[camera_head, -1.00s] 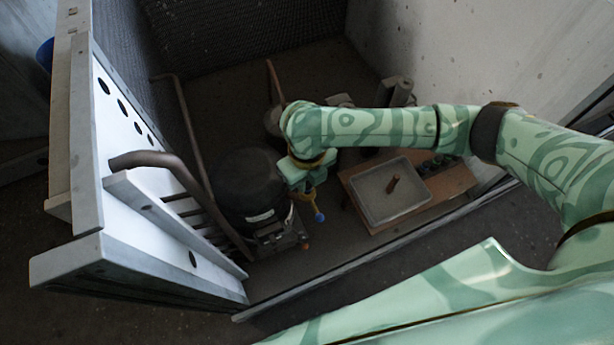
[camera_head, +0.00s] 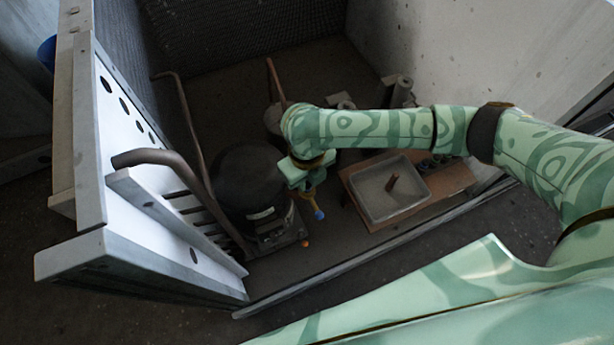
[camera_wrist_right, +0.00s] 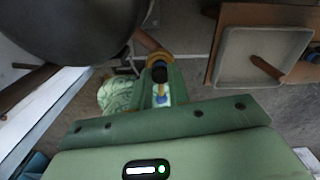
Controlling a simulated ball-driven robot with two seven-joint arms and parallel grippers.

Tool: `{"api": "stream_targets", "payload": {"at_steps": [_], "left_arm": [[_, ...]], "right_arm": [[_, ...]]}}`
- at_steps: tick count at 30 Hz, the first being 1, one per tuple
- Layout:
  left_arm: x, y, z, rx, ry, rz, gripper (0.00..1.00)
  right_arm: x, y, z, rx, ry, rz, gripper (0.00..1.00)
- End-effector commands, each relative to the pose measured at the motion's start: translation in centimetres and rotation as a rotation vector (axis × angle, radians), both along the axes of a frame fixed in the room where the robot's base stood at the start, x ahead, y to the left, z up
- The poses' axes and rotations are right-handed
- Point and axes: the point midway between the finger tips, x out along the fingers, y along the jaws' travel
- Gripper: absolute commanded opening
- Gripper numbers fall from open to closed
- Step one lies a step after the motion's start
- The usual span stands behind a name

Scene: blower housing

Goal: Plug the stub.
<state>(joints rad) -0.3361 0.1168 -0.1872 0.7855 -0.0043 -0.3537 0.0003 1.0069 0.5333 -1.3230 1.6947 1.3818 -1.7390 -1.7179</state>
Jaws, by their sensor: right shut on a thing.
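My right gripper (camera_head: 310,190) hangs beside the black domed compressor (camera_head: 247,180), pointing down. It is shut on a small plug-like piece with yellow and blue parts (camera_head: 319,215); its exact shape is hard to tell. In the right wrist view the gripper (camera_wrist_right: 160,85) shows a yellow ring, a dark middle and a blue end between its fingers. A short copper-coloured stub (camera_wrist_right: 146,40) comes from beside the compressor (camera_wrist_right: 75,25) towards the gripper. I cannot tell whether the held piece touches it. A small orange tip (camera_head: 306,243) shows at the compressor's base. My left gripper is out of view.
A grey tray (camera_head: 372,207) with a brown rod stands on a wooden board (camera_head: 450,185) to the right. A white panel with a bent pipe (camera_head: 150,158) stands at left. A metal rail (camera_head: 340,275) crosses in front. Bare floor lies between compressor and board.

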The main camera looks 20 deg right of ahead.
Motion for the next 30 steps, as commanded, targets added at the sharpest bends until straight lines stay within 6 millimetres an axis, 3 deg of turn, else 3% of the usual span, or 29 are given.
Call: {"api": "stream_targets", "payload": {"at_steps": [10, 11, 13, 19, 22, 30], "left_arm": [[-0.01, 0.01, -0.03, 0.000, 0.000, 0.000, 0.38], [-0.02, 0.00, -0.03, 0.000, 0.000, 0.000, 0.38], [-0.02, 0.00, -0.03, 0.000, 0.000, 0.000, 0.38], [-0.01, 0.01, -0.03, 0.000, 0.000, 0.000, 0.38], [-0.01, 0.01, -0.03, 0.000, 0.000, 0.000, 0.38], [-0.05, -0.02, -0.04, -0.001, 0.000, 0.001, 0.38]], "right_arm": [[-0.04, 0.01, -0.06, 0.001, 0.001, 0.000, 0.00], [-0.04, 0.01, -0.06, 0.001, 0.001, 0.000, 0.23], [-0.05, 0.02, -0.06, 0.001, 0.001, 0.000, 0.43], [-0.03, 0.01, -0.05, 0.001, 0.001, 0.000, 0.43], [-0.03, 0.01, -0.04, 0.001, 0.001, 0.000, 0.65], [-0.02, 0.02, -0.03, 0.000, 0.001, 0.000, 0.65]]}}
